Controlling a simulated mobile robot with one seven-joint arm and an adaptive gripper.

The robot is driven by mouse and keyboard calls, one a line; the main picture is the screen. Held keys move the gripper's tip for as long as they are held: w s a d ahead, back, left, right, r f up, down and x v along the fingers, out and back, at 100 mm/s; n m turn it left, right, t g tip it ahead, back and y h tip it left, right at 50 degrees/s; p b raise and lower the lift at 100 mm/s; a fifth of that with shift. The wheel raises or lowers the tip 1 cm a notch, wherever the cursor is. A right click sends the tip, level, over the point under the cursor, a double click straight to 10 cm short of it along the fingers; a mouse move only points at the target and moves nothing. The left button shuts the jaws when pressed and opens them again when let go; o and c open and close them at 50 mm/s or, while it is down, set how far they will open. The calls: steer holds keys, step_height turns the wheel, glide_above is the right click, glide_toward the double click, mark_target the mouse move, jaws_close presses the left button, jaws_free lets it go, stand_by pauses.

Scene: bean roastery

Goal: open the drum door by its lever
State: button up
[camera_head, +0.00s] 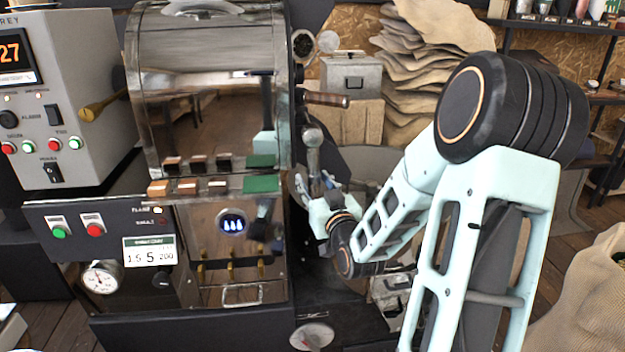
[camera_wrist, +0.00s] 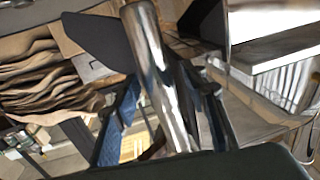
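The roaster drum (camera_head: 205,110) has a shiny steel housing. On its right side a metal lever (camera_head: 312,160) with a rounded knob hangs roughly upright. My gripper (camera_head: 320,187) is at the lever's lower part, beside the roaster's right edge. In the wrist view a chrome bar (camera_wrist: 160,75), apparently this lever, runs between my two fingers (camera_wrist: 165,110). The fingers stand apart, with a visible gap between the bar and the left finger. The bar lies close to the right finger; contact cannot be told. The drum door itself is hidden or not clearly distinguishable.
A wooden-handled part (camera_head: 325,99) sticks out right above the lever. A grey control cabinet (camera_head: 70,95) stands left. A metal box (camera_head: 350,76) and stacked sacks (camera_head: 420,70) are behind. A full sack (camera_head: 585,295) stands at the lower right.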

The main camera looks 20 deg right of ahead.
jaws_close()
